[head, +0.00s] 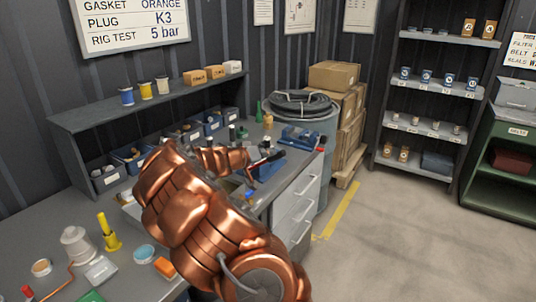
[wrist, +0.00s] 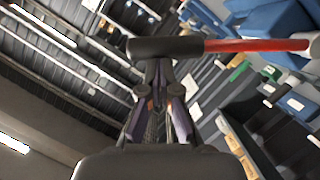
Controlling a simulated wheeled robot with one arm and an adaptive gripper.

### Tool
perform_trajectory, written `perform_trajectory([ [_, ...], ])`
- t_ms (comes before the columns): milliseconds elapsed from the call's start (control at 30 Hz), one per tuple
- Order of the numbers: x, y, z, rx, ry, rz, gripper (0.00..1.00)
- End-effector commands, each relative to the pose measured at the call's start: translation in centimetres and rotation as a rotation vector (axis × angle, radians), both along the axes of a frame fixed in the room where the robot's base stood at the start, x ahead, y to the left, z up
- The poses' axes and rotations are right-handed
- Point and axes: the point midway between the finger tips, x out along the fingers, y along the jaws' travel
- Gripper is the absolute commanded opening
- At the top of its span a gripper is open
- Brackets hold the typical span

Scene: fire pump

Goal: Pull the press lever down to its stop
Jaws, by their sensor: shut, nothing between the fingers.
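The press lever (wrist: 250,46) crosses the top of the wrist view as a red rod with a thick black grip (wrist: 165,48) at its left end. Its right end runs into a pale round hub (wrist: 314,46). My gripper (wrist: 160,72) is shut and empty, with its fingertips right at the black grip; I cannot tell whether they touch it. In the head view a blue body, seemingly the press (head: 268,169), stands on the bench just beyond my copper arm. The arm hides most of my gripper and the lever there.
The grey bench (head: 40,245) holds a yellow part (head: 108,232), a white part (head: 77,245) and small dishes. A shelf with bins (head: 105,180) runs along its back. A blue tool (head: 300,137) lies near the coiled hose (head: 300,104). The floor (head: 400,235) at right is clear.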

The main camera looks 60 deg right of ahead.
Motion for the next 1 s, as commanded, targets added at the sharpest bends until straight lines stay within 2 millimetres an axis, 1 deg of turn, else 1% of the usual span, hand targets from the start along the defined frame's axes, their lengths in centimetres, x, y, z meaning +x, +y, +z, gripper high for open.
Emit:
perform_trajectory([
  [33, -0.2, 0.0, -0.5, -0.001, -0.008, -0.002, 0.0],
  [300, -0.9, -0.1, -1.6, 0.003, -0.067, -0.003, 0.0],
  [1000, -2.8, -0.1, -3.8, 0.01, -0.229, -0.001, 0.0],
])
